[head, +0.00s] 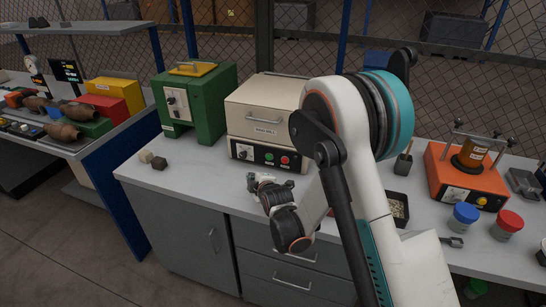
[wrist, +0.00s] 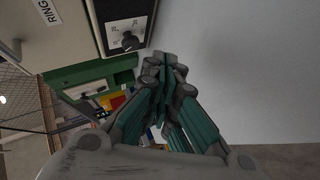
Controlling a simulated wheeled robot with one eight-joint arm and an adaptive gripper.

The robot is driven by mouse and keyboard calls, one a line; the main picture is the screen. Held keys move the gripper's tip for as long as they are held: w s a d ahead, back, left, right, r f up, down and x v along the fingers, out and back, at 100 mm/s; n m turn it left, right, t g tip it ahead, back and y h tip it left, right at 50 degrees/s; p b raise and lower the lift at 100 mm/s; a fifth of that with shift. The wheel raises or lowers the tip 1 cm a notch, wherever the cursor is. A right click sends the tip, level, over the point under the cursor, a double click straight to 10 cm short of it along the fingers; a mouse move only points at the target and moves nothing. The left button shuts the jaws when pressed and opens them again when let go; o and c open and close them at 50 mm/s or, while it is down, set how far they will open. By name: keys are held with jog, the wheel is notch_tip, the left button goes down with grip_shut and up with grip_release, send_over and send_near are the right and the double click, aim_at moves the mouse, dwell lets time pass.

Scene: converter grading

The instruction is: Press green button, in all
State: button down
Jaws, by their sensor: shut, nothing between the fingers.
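The green button (head: 269,156) is on the black front panel of a beige machine (head: 262,108), just left of a red button (head: 285,160). My gripper (head: 254,180) is in front of this machine, below the panel and apart from the green button. Its fingers are shut and empty. In the wrist view my gripper (wrist: 165,65) points up along the bench, near the panel with a black knob (wrist: 130,40). The green button does not show in the wrist view.
A green machine (head: 208,108) stands left of the beige one. Two small cubes (head: 159,163) lie on the bench at left. An orange shaker (head: 461,180), blue-lidded jar (head: 464,215) and red-lidded jar (head: 508,224) stand right. The bench (head: 200,177) is clear left of my gripper.

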aim_at(269, 157)
jog(key=shift+w, duration=0.1)
dwell(0.3)
jog(key=w, duration=0.2)
jog(key=w+d+p, duration=0.1)
jog(key=w, duration=0.1)
jog(key=w+d, duration=0.1)
jog(key=w, duration=0.1)
jog(key=shift+w+d+p, duration=0.1)
jog(key=shift+d+p, duration=0.05)
jog(key=shift+p, duration=0.15)
jog(key=shift+w+d, duration=0.2)
jog(key=shift+w, duration=0.3)
jog(key=shift+w+d, duration=0.15)
jog(key=shift+w, duration=0.3)
jog(key=shift+w+b, duration=0.1)
jog(key=shift+b, duration=0.2)
jog(key=shift+w+d, duration=0.1)
jog(key=shift+w, duration=0.15)
jog(key=shift+w+d+b, duration=0.2)
jog(key=shift+w+b, duration=0.1)
jog(key=shift+w, duration=0.2)
dwell(1.1)
jog(key=shift+s, duration=0.1)
jog(key=shift+s+a+b, duration=0.3)
jog(key=shift+s, duration=0.5)
